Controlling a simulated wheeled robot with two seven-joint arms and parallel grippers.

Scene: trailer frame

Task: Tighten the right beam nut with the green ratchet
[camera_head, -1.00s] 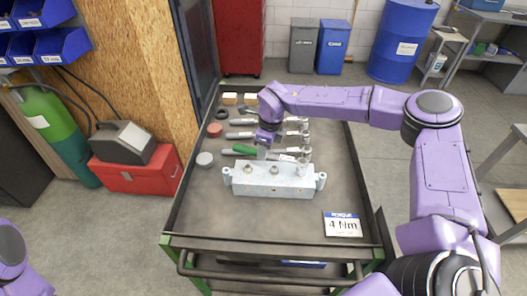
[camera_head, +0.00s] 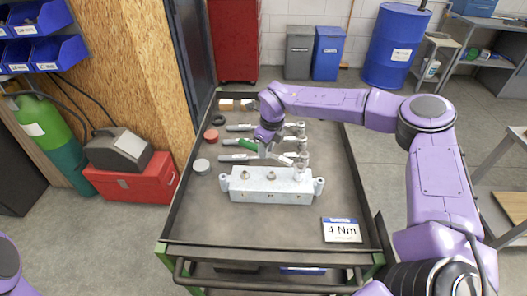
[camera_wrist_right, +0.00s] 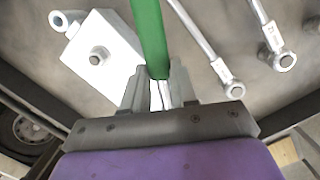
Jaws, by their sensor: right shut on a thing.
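The green ratchet (camera_head: 249,144) is in my right gripper (camera_head: 268,150), above the cart between the beam and the tools behind it. In the right wrist view its green handle (camera_wrist_right: 148,35) rises from between the shut fingers (camera_wrist_right: 160,92) and leaves the top edge. Its head is hard to make out. The grey metal beam (camera_head: 270,190) lies across the cart in front of the gripper, with nuts along its top. The right beam nut (camera_head: 299,174) is near its right end. One beam nut (camera_wrist_right: 97,56) shows in the right wrist view. My left gripper is out of view.
Other ratchets or wrenches (camera_head: 240,127) lie behind the beam, near my right gripper. The cart's front left is clear.

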